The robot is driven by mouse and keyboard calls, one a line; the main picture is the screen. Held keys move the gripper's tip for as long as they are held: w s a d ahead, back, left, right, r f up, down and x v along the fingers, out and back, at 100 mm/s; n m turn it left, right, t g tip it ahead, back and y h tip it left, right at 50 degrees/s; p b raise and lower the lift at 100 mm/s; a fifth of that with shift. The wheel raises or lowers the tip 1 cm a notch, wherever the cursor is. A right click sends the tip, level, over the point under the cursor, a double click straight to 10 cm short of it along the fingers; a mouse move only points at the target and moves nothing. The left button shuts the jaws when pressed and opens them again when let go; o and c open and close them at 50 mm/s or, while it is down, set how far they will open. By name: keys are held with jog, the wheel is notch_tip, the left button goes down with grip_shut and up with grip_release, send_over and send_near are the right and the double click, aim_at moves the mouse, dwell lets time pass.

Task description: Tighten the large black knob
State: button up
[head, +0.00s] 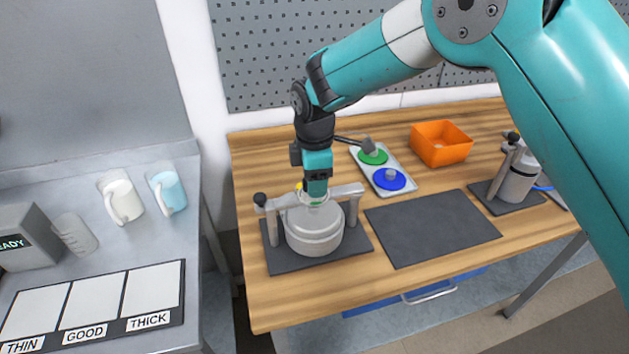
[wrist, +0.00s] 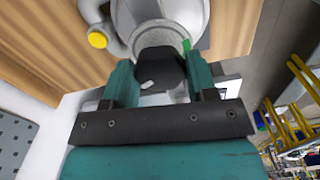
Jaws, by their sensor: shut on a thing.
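The large black knob (wrist: 160,70) shows in the wrist view between my two fingers, with a small pale mark on it. It sits above the round grey top of the near drum agitator (head: 314,236). My gripper (head: 316,190) points down over the middle of that drum, and its fingers (wrist: 160,80) are shut on the black knob. In the head view my gripper hides the knob. A metal clamp bar (head: 347,191) crosses the drum, with a smaller black ball knob (head: 260,200) at its left end. A yellow knob (wrist: 97,40) is beside the drum top.
A dark empty mat (head: 432,228) lies right of the drum. Behind are a tray with a green disc (head: 373,157) and a blue disc (head: 389,180), and an orange bin (head: 441,143). Another drum unit (head: 518,178) stands far right.

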jog(key=m+b, duration=0.1)
jog(key=m, duration=0.6)
jog(key=shift+a+r, duration=0.1)
jog(key=shift+r, duration=0.05)
jog(key=m, duration=0.4)
jog(key=shift+b, duration=0.4)
jog(key=m, duration=0.3)
jog(key=shift+r+m, duration=0.1)
jog(key=shift+m, duration=0.2)
jog(key=m, duration=0.5)
jog(key=shift+a+b, duration=0.1)
jog(key=shift+b, duration=0.25)
jog(key=m, duration=0.6)
jog(key=shift+a, duration=0.1)
jog(key=o, duration=0.8)
jog(key=shift+o, duration=0.7)
jog(key=shift+s, duration=0.1)
